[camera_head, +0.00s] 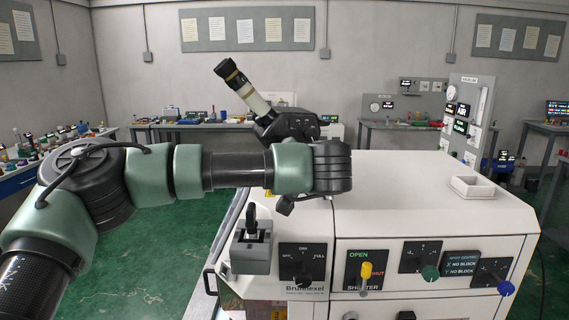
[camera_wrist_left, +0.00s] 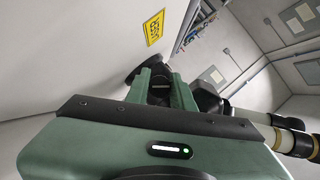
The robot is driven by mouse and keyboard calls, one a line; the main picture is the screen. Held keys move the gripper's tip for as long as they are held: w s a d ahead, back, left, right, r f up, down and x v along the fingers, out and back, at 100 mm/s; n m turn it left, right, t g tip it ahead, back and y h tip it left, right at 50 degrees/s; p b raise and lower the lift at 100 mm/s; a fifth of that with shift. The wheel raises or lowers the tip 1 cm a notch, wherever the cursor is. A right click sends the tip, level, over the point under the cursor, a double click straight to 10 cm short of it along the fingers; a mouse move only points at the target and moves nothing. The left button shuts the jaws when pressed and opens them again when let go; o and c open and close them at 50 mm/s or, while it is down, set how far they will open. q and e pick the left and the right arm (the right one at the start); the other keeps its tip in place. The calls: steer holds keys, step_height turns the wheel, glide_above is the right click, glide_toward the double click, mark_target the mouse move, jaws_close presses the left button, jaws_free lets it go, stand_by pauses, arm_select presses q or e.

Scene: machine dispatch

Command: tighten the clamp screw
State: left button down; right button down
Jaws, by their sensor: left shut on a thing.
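In the left wrist view, the two green fingers of my left gripper (camera_wrist_left: 160,92) point away from the camera, close against the white machine side. They are shut on a dark part between them, which I take to be the clamp screw; it is mostly hidden by the fingers. A dark round piece (camera_wrist_left: 134,77) shows beside the fingers at the white wall. In the head view my left arm reaches across from the left to the machine (camera_head: 400,190), and its wrist hides the gripper and the screw. My right gripper is in neither view.
A tilted black and cream tube (camera_head: 243,88) on a black body rises behind my wrist. The machine front carries knobs, a yellow shutter lever (camera_head: 365,272) and a grey box with a black lever (camera_head: 251,250). A white tray (camera_head: 473,187) sits on top. Green floor is open at left.

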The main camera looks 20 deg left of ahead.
arm_select(q)
steer(key=shift+m+y+p, duration=0.4)
steer(key=shift+m+y, duration=0.3)
steer(key=shift+m, duration=0.1)
steer(key=shift+f, duration=0.1)
steer(key=c, duration=1.2)
jaws_free()
steer(key=shift+s, duration=0.1)
steer(key=shift+d, duration=0.1)
steer(key=b+v, duration=0.3)
steer(key=v, duration=0.4)
steer(key=shift+s+d, duration=0.2)
steer(key=shift+s, duration=0.1)
